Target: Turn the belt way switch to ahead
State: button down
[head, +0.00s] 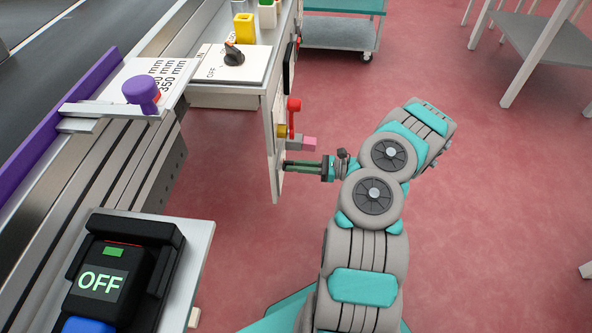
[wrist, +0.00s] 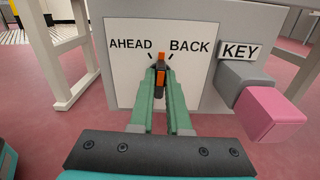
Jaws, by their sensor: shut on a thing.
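The belt way switch (wrist: 160,69) is a small dark knob with an orange top, on a white panel marked AHEAD on the left and BACK on the right. In the wrist view it stands about upright between the two tick marks, and its exact angle is hard to tell. My gripper (wrist: 160,92) is shut on the switch, one green finger on each side. In the head view my gripper (head: 286,164) reaches left to the panel (head: 275,186), which is seen nearly edge-on, and the switch is hidden there.
Right of the panel in the wrist view are a KEY label (wrist: 240,51), a grey block and a pink block (wrist: 272,115). In the head view a red-knobbed lever (head: 294,105) stands just above my gripper. A grey cart (head: 340,36) is behind. The red floor right of my arm is open.

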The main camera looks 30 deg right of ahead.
jog(key=shift+s+a+f+n+b, duration=0.1)
jog(key=shift+n+b, duration=1.3)
jog(key=shift+n, duration=0.2)
jog(key=shift+s+f+n+b, duration=0.1)
jog(key=shift+n+b, duration=1.25)
jog(key=shift+n, duration=0.25)
jog(key=shift+r, duration=0.1)
jog(key=c, duration=0.9)
grip_release()
jog(key=v, duration=0.7)
jog(key=shift+s+d, duration=0.2)
jog(key=shift+d, duration=0.15)
